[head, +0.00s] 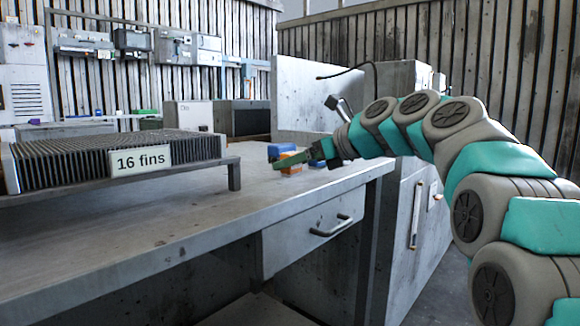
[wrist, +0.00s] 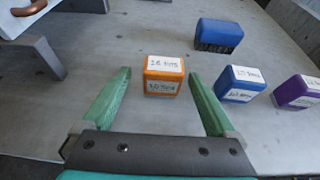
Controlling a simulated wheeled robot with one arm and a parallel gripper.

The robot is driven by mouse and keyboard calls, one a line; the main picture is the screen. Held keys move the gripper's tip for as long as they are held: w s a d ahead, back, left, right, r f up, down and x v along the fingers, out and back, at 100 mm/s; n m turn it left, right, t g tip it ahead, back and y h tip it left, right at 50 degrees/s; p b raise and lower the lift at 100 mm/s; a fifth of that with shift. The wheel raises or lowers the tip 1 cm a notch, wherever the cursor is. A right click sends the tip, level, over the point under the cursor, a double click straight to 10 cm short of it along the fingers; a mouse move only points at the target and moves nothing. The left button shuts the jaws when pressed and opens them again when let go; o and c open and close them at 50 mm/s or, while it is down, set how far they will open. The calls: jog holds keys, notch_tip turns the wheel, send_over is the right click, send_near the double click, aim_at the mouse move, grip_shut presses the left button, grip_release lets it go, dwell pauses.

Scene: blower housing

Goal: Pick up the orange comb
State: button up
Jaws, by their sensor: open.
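The orange comb (wrist: 164,76) is a small block with white labels on its top and front; the label text is too blurred to read surely. It stands on the grey bench between and slightly beyond the green fingers of my gripper (wrist: 159,75), with a gap on each side. My gripper is open and empty. In the head view, the orange comb (head: 291,170) shows small and partly hidden behind my gripper (head: 282,158), near the bench's right end.
A labelled blue block (wrist: 240,85) and a purple block (wrist: 298,93) stand to the right. Another blue block (wrist: 218,36) lies farther back. A finned heat sink (head: 90,160) marked "16 fins" sits on a low stand (head: 234,177) at left. Bare bench lies between.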

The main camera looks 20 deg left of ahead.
jog(key=x, duration=0.3)
jog(key=shift+w+a+r+b, duration=0.2)
jog(key=shift+w+a+b, duration=0.1)
jog(key=shift+w+a, duration=0.1)
jog(key=shift+w+a+f, duration=0.1)
jog(key=shift+a+f, duration=0.05)
jog(key=shift+a, duration=0.25)
jog(key=shift+c, duration=0.3)
grip_shut()
